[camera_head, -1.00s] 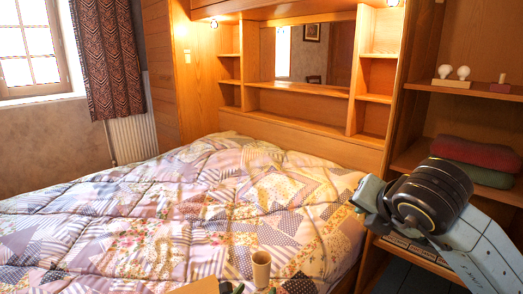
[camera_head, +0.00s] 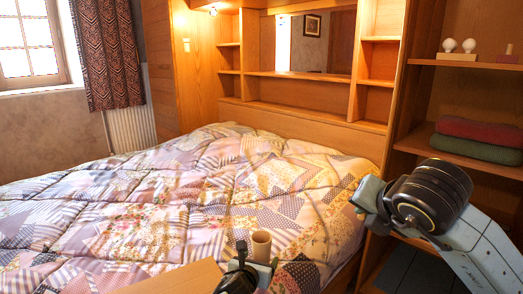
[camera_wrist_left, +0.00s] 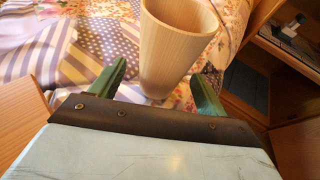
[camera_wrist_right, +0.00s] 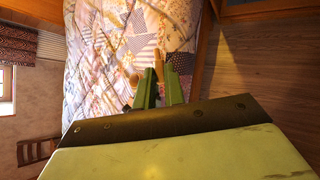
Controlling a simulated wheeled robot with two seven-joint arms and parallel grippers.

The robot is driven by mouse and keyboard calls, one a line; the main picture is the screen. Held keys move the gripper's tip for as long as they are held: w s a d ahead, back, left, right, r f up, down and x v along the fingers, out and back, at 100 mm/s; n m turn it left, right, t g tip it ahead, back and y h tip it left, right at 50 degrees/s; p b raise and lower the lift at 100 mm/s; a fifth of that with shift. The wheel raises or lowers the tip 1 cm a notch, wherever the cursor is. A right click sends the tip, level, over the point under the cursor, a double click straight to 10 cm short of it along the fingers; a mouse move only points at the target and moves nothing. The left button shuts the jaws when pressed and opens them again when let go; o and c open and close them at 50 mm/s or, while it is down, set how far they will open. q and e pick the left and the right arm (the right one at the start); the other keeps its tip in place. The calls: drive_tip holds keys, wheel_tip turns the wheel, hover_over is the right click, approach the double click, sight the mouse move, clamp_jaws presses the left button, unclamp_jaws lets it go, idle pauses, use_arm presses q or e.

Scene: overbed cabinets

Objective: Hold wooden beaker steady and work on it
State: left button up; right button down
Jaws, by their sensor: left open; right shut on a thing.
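The wooden beaker (camera_head: 261,246) is pale and upright, just right of the table corner in the head view. In the left wrist view the beaker (camera_wrist_left: 175,45) stands between the spread green fingers of my left gripper (camera_wrist_left: 158,85), which is open. What supports the beaker is hidden. In the head view my left gripper (camera_head: 256,268) is just in front of it.
A wooden table top (camera_head: 175,279) lies at the front, left of the beaker. The bed with a patchwork cover (camera_head: 150,215) fills the middle. A shelf cabinet (camera_head: 470,100) with folded towels (camera_head: 478,141) stands at the right, behind my right arm.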

use_arm(q)
drive_tip(key=shift+b+x, duration=0.45)
drive_tip(key=shift+x, duration=0.4)
use_arm(e)
drive_tip(key=shift+f, duration=0.7)
use_arm(q)
drive_tip(key=c, duration=1.1)
use_arm(e)
drive_tip(key=w+a+f+n+g+y, duration=0.25)
drive_tip(key=w+a+n+y, duration=0.2)
drive_tip(key=w+a, duration=0.35)
drive_tip(key=w+a+f+n+g+y, duration=0.1)
drive_tip(key=w+a+f+n+y, duration=0.3)
drive_tip(key=w+a, duration=0.5)
drive_tip(key=shift+n+t+h, duration=0.25)
drive_tip(key=shift+h, duration=0.4)
drive_tip(key=shift+d+f, duration=0.1)
drive_tip(key=shift+f, duration=2.75)
